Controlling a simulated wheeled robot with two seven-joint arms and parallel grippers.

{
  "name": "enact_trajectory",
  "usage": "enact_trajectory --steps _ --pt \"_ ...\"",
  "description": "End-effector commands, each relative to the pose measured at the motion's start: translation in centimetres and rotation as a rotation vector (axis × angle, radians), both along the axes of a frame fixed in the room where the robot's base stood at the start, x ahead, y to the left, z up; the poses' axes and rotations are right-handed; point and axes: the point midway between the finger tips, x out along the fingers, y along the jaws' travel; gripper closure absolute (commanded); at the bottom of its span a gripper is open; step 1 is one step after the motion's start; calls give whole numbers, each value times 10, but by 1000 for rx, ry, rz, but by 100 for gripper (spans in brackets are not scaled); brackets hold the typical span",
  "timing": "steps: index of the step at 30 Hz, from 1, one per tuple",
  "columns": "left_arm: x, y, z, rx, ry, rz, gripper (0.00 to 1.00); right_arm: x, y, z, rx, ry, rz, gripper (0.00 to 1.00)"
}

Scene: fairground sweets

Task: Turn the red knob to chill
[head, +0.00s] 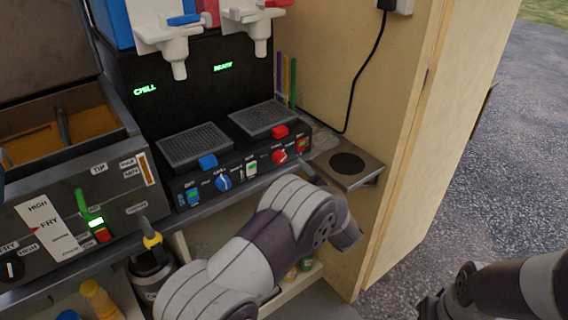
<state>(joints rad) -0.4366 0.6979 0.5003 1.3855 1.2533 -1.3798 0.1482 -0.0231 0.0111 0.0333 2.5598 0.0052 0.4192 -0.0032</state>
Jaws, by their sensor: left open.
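The red knob (279,156) is on the right half of the black front panel of a two-nozzle machine, with small white labels beside it that are too small to read surely. Its pointer direction is not clear. My left arm comes in from the lower left and bends in front of the panel. My left gripper (310,171) is open, mostly hidden behind my wrist, just right of and below the red knob. I see no contact with the knob. My right arm shows at the lower right; its gripper is not clearly visible.
The machine has a blue knob (224,183), a blue switch (194,197), a white-green switch (252,168) and a red switch (303,145). Green CHILL (145,90) and READY (222,67) displays glow above. A fryer (75,215) stands left; a hot plate (347,166) and wooden wall stand right.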

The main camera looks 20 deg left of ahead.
Motion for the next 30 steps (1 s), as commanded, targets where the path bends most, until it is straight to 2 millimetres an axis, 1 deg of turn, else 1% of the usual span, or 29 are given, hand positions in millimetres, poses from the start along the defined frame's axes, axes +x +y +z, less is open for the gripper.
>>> enact_trajectory --steps 1,3,7,11,18,20,21,23,24,30 --pt "8 9 0 -1 0 3 38 0 0 0 0 0 0 57" --pt "19 19 0 -2 -1 2 38 0 0 0 0 0 0 57" --pt "34 33 0 -1 1 0 38 0 0 0 0 0 0 57" --pt "40 38 0 -1 1 -2 38 0 0 0 0 0 0 57" --pt "41 39 0 0 0 -3 38 0 0 0 0 0 0 57" --pt "41 39 0 0 0 -3 57 0 0 0 0 0 0 57" --pt "41 39 0 -1 1 -2 70 0 0 0 0 0 0 57" --pt "41 39 0 -1 1 -3 90 0 0 0 0 0 0 57" --pt "41 39 0 -1 1 -3 94 0 0 0 0 0 0 57" --pt "41 38 -1 -6 -6 -4 94 0 0 -3 0 0 0 57"
